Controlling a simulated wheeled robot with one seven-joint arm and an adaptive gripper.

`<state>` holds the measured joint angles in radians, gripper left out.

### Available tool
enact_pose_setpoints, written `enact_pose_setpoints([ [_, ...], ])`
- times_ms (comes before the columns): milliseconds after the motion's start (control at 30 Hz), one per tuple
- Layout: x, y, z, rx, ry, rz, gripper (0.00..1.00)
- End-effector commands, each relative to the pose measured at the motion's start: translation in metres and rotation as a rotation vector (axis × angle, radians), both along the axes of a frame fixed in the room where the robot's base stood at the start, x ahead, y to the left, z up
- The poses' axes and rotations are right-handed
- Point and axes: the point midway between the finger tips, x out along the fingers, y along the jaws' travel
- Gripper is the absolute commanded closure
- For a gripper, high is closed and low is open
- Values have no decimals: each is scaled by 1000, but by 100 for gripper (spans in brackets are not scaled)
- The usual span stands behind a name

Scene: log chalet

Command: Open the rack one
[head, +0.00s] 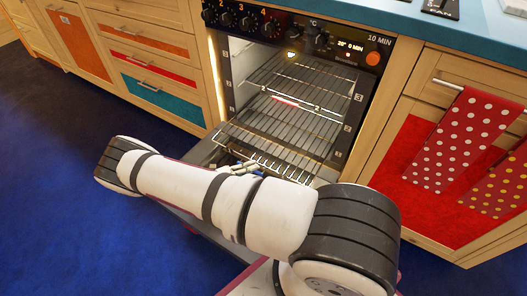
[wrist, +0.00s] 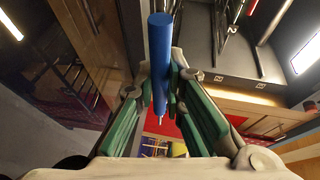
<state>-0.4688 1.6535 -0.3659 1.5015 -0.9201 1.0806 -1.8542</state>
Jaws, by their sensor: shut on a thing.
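The oven (head: 300,62) has its front open and its lit inside holds wire racks. The lowest rack (head: 285,172) in view has its front part by the oven's mouth, above the lowered door (head: 203,152). My gripper (head: 243,168) is at this rack's front left, partly hidden behind my arm. In the wrist view my gripper (wrist: 160,98) has its green-sided fingers closed around a straight blue bar (wrist: 160,48). I cannot tell from these views whether the bar is part of the rack.
Wooden drawers (head: 150,60) stand left of the oven. A red-panelled cabinet (head: 415,160) with a dotted towel (head: 462,138) stands to the right. The blue counter (head: 420,22) runs above. The dark blue floor (head: 60,170) is clear on the left.

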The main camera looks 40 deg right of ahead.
Motion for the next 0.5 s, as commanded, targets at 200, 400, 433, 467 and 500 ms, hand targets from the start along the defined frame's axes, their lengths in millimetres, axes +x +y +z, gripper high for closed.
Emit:
enact_pose_setpoints([
  [200, -15, 51, -1, 4, -3, 2, 100],
  [400, -23, 75, -1, 4, -3, 2, 100],
  [433, -23, 77, -1, 4, -3, 1, 100],
  [467, -24, 78, -1, 4, -4, 1, 100],
  [500, -24, 80, -1, 3, -4, 1, 100],
])
